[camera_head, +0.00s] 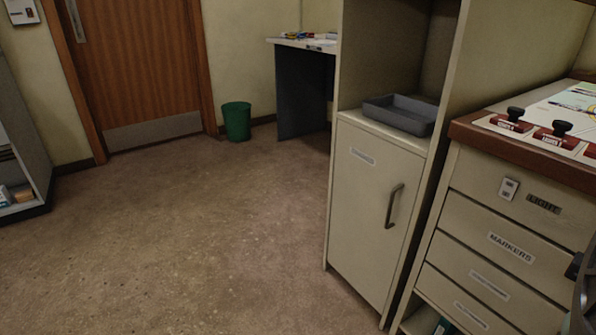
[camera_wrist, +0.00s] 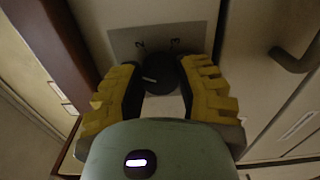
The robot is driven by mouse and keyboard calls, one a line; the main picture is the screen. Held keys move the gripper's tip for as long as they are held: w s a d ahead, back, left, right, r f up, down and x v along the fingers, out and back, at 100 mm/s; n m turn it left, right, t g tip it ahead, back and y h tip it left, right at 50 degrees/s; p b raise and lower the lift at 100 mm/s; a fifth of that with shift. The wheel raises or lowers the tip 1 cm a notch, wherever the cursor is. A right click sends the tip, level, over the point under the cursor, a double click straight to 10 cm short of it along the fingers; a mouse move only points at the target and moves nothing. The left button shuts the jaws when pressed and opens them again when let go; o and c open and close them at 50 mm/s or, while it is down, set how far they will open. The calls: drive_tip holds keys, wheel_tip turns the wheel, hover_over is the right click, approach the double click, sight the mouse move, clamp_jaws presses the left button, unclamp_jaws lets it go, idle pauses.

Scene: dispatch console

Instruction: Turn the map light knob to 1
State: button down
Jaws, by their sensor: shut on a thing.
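The map light knob (camera_wrist: 158,78) is round and black and sits on a grey plate (camera_wrist: 133,41) in the wrist view. The numerals 2 and 3 show on the plate above it; a 1 is not visible. A faint pale mark shows on the knob, but I cannot tell its setting. My gripper (camera_wrist: 163,68) has yellow ridged pads, one on each side of the knob, and is shut on it. In the head view I cannot make out the knob; a dark shape is cut off at the right edge.
The floor to the left is clear.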

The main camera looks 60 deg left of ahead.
drive_tip(key=n+p, duration=0.1)
drive_tip(key=n, duration=0.4)
drive_tip(key=shift+a, duration=0.1)
idle(0.5)
drive_tip(key=c, duration=0.5)
unclamp_jaws()
drive_tip(key=shift+c, duration=0.2)
drive_tip(key=s, duration=0.7)
drive_tip(key=shift+s, duration=0.25)
drive_tip(key=shift+r, duration=0.15)
